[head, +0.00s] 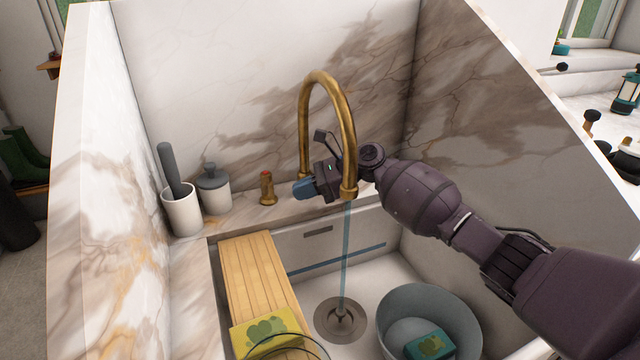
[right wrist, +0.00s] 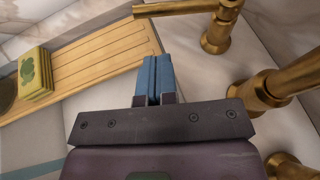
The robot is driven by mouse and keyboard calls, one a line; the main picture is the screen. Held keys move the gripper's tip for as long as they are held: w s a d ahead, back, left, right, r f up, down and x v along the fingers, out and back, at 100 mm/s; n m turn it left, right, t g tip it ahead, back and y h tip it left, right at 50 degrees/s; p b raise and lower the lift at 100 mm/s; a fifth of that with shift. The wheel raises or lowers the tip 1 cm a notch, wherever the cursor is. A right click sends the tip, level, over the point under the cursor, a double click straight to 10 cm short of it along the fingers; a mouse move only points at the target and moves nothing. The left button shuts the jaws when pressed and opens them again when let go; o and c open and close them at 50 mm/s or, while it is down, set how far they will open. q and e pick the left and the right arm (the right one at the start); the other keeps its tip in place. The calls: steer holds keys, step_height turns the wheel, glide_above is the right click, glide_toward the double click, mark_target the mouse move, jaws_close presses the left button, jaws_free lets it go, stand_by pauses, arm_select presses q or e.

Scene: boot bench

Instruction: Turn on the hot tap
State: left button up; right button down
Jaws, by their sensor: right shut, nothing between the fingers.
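The brass tap with a red top (head: 267,190), the hot tap, stands on the ledge left of the arched brass spout (head: 316,84). In the right wrist view its post (right wrist: 218,36) shows with a lever reaching left. A thin bluish stream of water (head: 345,250) falls from the spout to the drain (head: 341,318). My right gripper (head: 299,188) is behind the spout's front leg, just right of the hot tap. Its blue fingers (right wrist: 155,76) are together and empty, apart from the tap in the right wrist view. My left gripper is out of view.
A wooden board (head: 255,270) with a yellow sponge (head: 262,333) lies across the sink's left side. A grey bucket (head: 455,312) stands in the basin at right. A white holder (head: 182,212) and a lidded jar (head: 214,192) stand left of the tap. Marble walls enclose the sink.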

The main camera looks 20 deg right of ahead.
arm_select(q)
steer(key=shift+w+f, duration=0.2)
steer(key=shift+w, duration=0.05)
arm_select(e)
steer(key=a, duration=0.2)
steer(key=w+a, duration=0.1)
steer(key=a, duration=0.1)
steer(key=shift+w+a+r, duration=0.15)
steer(key=shift+a+r, duration=0.05)
steer(key=shift+a, duration=0.1)
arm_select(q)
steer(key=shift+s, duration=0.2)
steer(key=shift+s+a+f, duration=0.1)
